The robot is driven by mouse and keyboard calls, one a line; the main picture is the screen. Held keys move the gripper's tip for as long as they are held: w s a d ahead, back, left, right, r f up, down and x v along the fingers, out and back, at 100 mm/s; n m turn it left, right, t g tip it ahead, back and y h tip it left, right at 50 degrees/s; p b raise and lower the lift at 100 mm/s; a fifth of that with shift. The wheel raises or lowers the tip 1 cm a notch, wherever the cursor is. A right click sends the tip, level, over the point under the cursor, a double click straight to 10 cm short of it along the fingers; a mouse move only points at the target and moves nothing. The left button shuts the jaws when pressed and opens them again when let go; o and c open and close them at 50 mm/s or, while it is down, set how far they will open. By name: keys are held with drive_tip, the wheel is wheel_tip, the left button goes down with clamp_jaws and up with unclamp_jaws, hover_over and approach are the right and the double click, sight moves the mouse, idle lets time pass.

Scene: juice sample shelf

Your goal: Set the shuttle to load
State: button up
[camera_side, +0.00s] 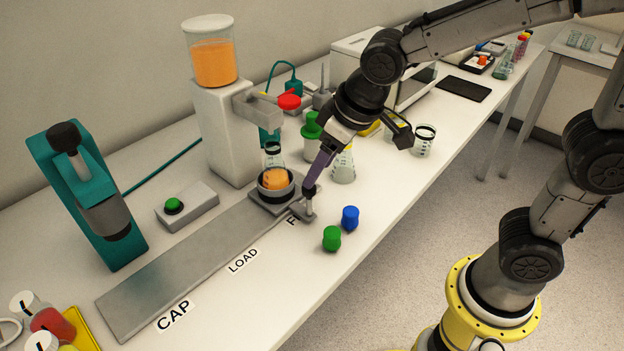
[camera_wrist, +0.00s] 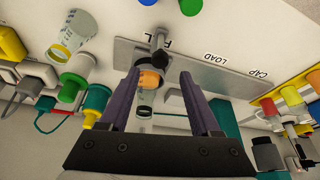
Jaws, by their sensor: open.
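The grey shuttle (camera_side: 266,205) sits at the FILL end of the metal track (camera_side: 175,272), under the juice dispenser. It carries a dark ring holding a flask with orange juice (camera_side: 275,180). A small upright handle post stands at the shuttle's front edge; the post shows in the wrist view (camera_wrist: 158,44). My gripper (camera_side: 309,192) points down right by the post. In the wrist view my gripper (camera_wrist: 158,78) is open, with the post beyond and between its fingertips; contact cannot be told. The LOAD label (camera_side: 243,261) lies mid-track, the CAP label (camera_side: 174,316) at the near end.
A green cap (camera_side: 332,238) and a blue cap (camera_side: 350,217) lie on the bench in front. A teal capping press (camera_side: 85,195) and a green-button box (camera_side: 187,206) stand behind the track. The track surface is clear toward CAP.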

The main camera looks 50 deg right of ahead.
drive_tip(key=shift+x, duration=2.45)
clamp_jaws()
drive_tip(key=shift+r, duration=0.1)
